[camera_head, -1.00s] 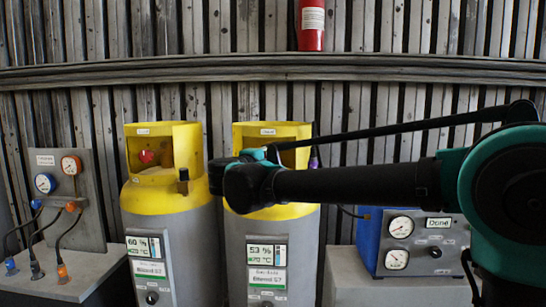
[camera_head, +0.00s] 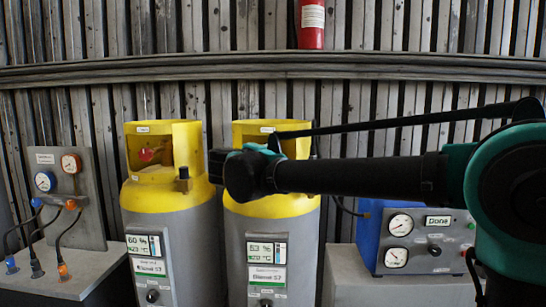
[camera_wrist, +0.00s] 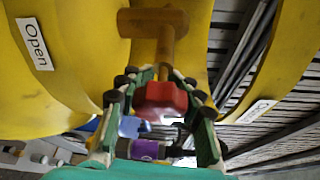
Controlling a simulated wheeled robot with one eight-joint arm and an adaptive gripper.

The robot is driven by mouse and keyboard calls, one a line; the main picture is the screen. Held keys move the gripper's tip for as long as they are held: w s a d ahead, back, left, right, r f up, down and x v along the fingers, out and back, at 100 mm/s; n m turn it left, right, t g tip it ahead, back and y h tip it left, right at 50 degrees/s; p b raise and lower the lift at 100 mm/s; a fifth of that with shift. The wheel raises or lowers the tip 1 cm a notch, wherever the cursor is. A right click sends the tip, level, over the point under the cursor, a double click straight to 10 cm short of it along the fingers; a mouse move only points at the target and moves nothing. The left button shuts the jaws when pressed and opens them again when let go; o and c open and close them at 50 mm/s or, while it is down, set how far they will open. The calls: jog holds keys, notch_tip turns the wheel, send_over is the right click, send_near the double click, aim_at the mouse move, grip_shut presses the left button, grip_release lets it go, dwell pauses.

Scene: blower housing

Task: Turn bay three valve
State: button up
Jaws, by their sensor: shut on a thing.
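A red valve knob (camera_wrist: 160,98) on a brass stem (camera_wrist: 165,48) shows in the wrist view, inside a yellow tank collar with an "Open" label (camera_wrist: 35,44). My gripper (camera_wrist: 160,80) has its green-edged fingers on both sides of the knob and is shut on it. In the head view, my dark arm and wrist cross in front of the right-hand tank's yellow collar (camera_head: 270,212) and hide its valve and my fingers. The left-hand tank (camera_head: 165,195) has a red knob (camera_head: 150,154) in its open collar. I cannot read a bay number.
A blue gauge box (camera_head: 430,240) with a "Done" display stands on the right. A panel with two gauges and hoses (camera_head: 70,190) stands on the left. A red cylinder (camera_head: 311,25) hangs on the ribbed wall. Blue and purple parts (camera_wrist: 145,150) show low in the wrist view.

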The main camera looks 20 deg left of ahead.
jog(key=o, duration=1.3)
jog(key=s+a, duration=0.1)
jog(key=s, duration=1.1)
jog(key=shift+a+r, duration=0.35)
jog(key=shift+r, duration=0.1)
jog(key=shift+w, duration=0.1)
